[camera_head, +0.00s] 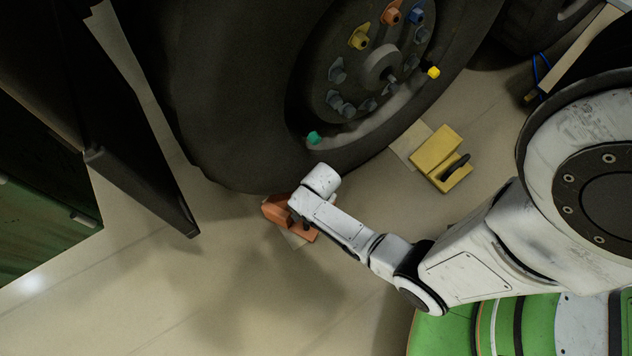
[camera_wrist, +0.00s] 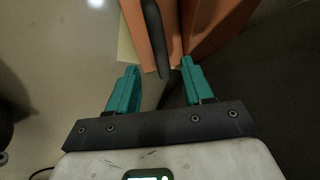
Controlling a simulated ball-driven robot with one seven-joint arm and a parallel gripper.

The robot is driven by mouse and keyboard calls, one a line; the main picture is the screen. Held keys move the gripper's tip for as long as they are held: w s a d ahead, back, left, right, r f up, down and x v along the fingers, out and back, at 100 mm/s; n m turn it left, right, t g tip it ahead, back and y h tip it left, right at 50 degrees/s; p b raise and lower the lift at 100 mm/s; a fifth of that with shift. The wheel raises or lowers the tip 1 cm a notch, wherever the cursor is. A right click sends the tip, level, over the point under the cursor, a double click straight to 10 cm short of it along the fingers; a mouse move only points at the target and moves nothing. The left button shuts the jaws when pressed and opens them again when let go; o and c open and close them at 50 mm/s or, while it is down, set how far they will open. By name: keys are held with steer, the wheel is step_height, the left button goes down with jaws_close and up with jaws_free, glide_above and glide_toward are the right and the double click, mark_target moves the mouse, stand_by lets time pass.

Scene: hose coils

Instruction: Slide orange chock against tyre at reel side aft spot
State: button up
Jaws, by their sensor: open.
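The orange chock (camera_head: 276,209) sits on the floor beside the lower left of the big dark tyre (camera_head: 225,120). My arm end partly hides it in the head view, and I cannot tell whether it touches the tyre. In the wrist view the orange chock (camera_wrist: 212,22) fills the top, with its dark handle (camera_wrist: 155,35) pointing down toward my gripper (camera_wrist: 158,88). The teal fingers are open, one on each side of the handle's near end. A pale floor patch (camera_head: 294,239) shows under the chock.
A yellow chock (camera_head: 437,155) with a dark handle stands to the right, by another pale patch (camera_head: 408,148). A dark panel (camera_head: 135,150) and green cabinet (camera_head: 45,225) stand at left.

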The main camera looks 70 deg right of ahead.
steer(key=f+b, duration=0.1)
steer(key=f, duration=0.1)
steer(key=f+b, duration=0.2)
steer(key=f, duration=0.1)
steer(key=w+d+f+b, duration=0.1)
steer(key=f, duration=0.2)
steer(key=shift+f+b, duration=0.1)
steer(key=shift+b, duration=0.2)
jaws_close()
stand_by(1.0)
steer(key=shift+o, duration=0.6)
jaws_free()
